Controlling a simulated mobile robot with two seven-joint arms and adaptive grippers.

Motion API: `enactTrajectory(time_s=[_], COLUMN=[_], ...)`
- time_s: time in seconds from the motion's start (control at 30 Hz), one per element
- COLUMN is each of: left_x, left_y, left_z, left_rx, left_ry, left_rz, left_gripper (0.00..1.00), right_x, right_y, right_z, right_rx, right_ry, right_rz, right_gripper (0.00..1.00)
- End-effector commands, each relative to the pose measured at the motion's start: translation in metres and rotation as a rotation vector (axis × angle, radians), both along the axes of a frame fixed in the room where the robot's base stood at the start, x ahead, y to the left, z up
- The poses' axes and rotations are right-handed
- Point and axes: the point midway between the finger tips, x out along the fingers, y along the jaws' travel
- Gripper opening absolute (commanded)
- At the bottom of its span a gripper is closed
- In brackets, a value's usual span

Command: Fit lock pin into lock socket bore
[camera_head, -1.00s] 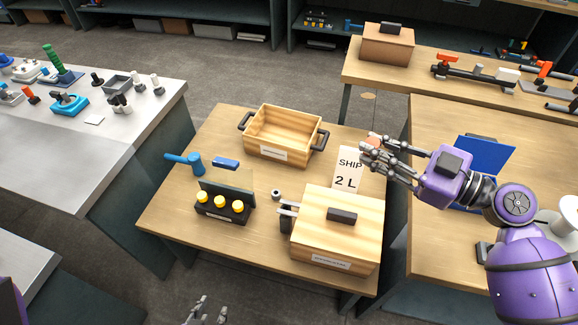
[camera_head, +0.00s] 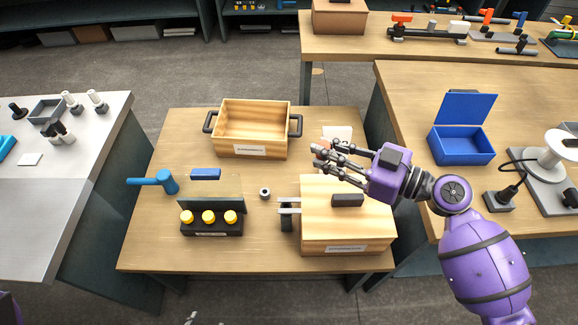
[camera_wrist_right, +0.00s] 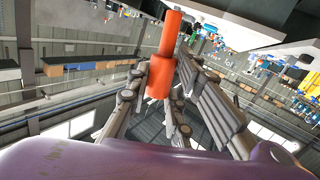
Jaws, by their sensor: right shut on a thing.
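My right gripper (camera_head: 322,160) is above the back edge of the closed wooden box (camera_head: 372,225), in front of the white sign. It is shut on an orange-red stepped pin, the lock pin (camera_wrist_right: 165,60), which shows clearly in the right wrist view. The pin has a thin shaft and a thicker collar near the fingers. In the head view the fingers mostly hide it. A metal bracket with a dark block (camera_head: 287,212) sits on the box's left side. A small grey ring with a dark hole (camera_head: 265,193) lies left of it. I cannot tell which holds the socket bore. Only tips of my left gripper (camera_head: 190,319) show at the bottom edge.
An open wooden crate (camera_head: 212,138) stands at the back. A black rack with yellow-topped items (camera_head: 210,230), a blue hammer (camera_head: 155,181) and a blue block (camera_head: 205,174) are at left. An open blue box (camera_head: 462,146) is on the right table.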

Motion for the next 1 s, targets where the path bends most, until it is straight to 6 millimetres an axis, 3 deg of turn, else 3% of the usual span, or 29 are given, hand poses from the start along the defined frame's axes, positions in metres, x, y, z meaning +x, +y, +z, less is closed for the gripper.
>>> enactTrajectory(time_s=[0.03, 0.1, 0.27, 0.4, 0.77, 1.0], left_x=[-0.006, -0.003, 0.006, 0.011, 0.007, -0.002], left_y=[0.001, 0.003, 0.005, 0.003, 0.005, 0.005], left_z=[-0.015, -0.020, -0.025, -0.025, -0.025, -0.039], left_rx=[0.003, 0.007, 0.010, 0.009, 0.012, 0.014], left_ry=[0.015, 0.008, -0.011, -0.023, -0.016, 0.005], left_rz=[-0.002, -0.001, 0.011, 0.010, 0.008, 0.006], left_gripper=[0.43, 0.43, 0.43, 0.43, 0.43, 0.43], right_x=[0.003, 0.008, 0.014, 0.016, 0.016, 0.016], right_y=[0.017, 0.037, 0.070, 0.080, 0.080, 0.080], right_z=[-0.031, -0.051, -0.078, -0.084, -0.082, -0.086], right_rx=[0.010, 0.022, 0.035, 0.039, 0.038, 0.036], right_ry=[0.042, 0.075, 0.122, 0.133, 0.131, 0.133], right_rz=[0.013, 0.025, 0.045, 0.052, 0.052, 0.057], right_gripper=[0.00, 0.00, 0.00, 0.00, 0.00, 0.00])
